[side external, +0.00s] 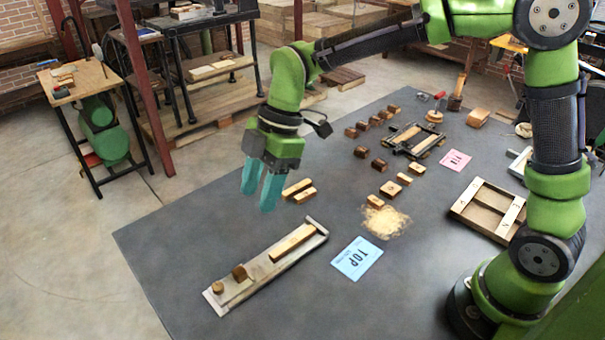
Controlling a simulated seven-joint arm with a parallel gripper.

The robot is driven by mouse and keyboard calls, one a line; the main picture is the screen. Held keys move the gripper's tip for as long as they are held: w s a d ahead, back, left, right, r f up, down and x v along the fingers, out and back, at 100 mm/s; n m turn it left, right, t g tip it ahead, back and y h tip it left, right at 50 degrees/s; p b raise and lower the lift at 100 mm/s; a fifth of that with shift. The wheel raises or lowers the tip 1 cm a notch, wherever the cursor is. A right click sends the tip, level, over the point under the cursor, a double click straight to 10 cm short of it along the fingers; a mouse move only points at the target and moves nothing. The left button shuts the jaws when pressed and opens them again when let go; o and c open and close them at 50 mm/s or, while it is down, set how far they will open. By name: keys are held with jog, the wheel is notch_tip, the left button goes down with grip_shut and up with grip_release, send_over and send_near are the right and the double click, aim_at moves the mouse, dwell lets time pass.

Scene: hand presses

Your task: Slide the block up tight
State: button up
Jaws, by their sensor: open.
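A long narrow wooden fixture (256,288) lies at a slant near the front left of the dark table. A small round pale piece (217,287) sits at the lower left end. My gripper (258,197) points down with teal fingers apart, empty, above and behind the fixture.
Several blocks and a dark frame (414,140) stand farther back. The table left of the fixture is clear.

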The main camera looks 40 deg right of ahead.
aim_at(240, 269)
jog(key=shift+n, duration=0.4)
jog(key=x, duration=1.7)
jog(key=shift+d, duration=0.15)
grip_shut()
